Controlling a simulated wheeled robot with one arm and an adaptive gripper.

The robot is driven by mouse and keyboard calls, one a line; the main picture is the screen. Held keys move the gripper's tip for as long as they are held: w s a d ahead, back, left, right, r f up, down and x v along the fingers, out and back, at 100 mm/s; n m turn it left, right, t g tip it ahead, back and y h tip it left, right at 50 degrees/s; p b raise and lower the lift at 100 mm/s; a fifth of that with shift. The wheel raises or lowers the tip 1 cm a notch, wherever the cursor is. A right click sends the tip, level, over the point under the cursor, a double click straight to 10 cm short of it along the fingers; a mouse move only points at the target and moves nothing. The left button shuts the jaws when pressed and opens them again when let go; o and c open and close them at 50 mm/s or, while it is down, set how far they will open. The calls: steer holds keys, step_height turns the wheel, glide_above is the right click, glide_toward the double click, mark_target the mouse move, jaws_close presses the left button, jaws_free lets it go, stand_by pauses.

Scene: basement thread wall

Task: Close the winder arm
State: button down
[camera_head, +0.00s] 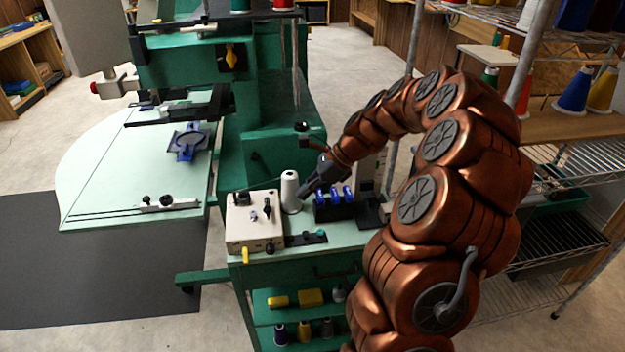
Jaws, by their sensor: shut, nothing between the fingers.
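A cream control box (253,222) with dark knobs and a yellow knob low on its front stands on the green cart top. I cannot tell for certain which part is the winder arm. My gripper (304,193) reaches in from the right and points down to the left. It is shut and empty, just right of a white thread cone (290,191). Whether it touches the cone is unclear. The gripper hides part of the cart top behind it.
A black rack with blue spools (334,204) stands right of the gripper, close to it. A green machine (190,62) with a pale table (135,165) is at the left. Wire shelves (570,190) with thread cones stand at the right. My arm hides the cart's right side.

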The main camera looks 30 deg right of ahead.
mark_target(267, 210)
steer(key=shift+w+a+f+p, duration=0.4)
steer(key=shift+w+a+f, duration=0.3)
steer(key=shift+a, duration=0.25)
steer(key=shift+w+a+f+p, duration=0.35)
steer(key=shift+w+a+f, duration=0.2)
steer(key=shift+a+f, duration=0.3)
steer(key=shift+w+a+f+p, duration=0.4)
steer(key=shift+w+a+f, duration=0.25)
steer(key=shift+a, duration=0.4)
steer(key=shift+a+m+t+h+p, duration=0.4)
steer(key=shift+a+m+t+p, duration=0.15)
steer(key=shift+m+p, duration=0.3)
steer(key=shift+a+r+m+t+p, duration=0.1)
steer(key=shift+a+m+t+p, duration=0.15)
steer(key=shift+a+m+p, duration=0.35)
steer(key=shift+w+a, duration=0.2)
steer(key=shift+a, duration=0.35)
steer(key=shift+d+p, duration=0.2)
steer(key=shift+p, duration=0.1)
